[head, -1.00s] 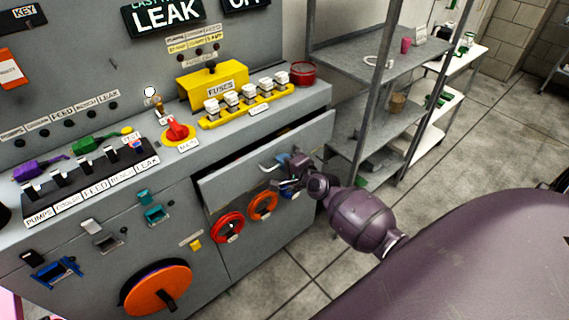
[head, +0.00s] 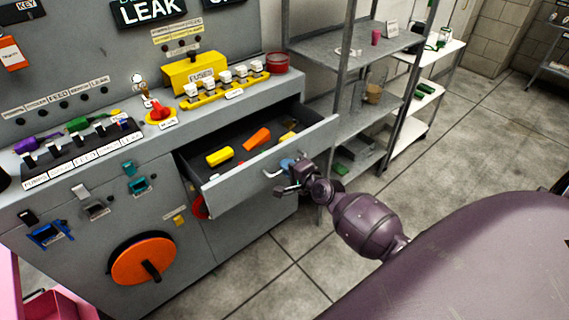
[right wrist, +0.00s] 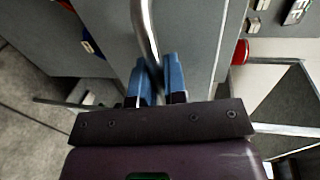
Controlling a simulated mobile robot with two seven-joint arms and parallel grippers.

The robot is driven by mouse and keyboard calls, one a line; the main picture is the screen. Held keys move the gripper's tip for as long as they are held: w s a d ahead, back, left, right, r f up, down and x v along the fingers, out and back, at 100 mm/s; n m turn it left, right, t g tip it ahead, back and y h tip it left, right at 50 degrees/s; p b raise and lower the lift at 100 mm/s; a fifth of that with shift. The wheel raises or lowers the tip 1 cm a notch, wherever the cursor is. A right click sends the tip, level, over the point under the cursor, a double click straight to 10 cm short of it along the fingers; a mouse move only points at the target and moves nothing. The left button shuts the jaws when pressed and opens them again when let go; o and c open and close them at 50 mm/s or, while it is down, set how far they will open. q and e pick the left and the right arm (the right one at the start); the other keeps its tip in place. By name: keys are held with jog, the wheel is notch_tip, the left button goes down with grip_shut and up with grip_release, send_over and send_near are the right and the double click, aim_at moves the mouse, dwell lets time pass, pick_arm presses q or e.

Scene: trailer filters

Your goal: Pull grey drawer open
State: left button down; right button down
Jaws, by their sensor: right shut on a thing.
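The grey drawer (head: 235,184) stands out from the grey console in the head view, well open. Its dark inside shows a yellow piece (head: 219,157), an orange piece (head: 257,139) and a paler yellow piece near the right side. My right gripper (head: 290,172) is at the drawer's front, shut on the metal bar handle (head: 270,173). In the right wrist view the blue fingers (right wrist: 157,84) close around the curved handle (right wrist: 146,30). My left gripper is not in view.
The grey console carries switches, a yellow fuse box (head: 194,73) and an orange wheel (head: 150,258) low on its front. A metal shelf rack (head: 352,103) stands close at the right. The tiled floor in front is clear.

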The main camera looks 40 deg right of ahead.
jog(key=shift+f+v, duration=0.2)
jog(key=shift+v, duration=0.8)
jog(key=c, duration=1.2)
grip_release()
jog(key=p+v, duration=0.1)
jog(key=v, duration=1)
jog(key=shift+w, duration=0.1)
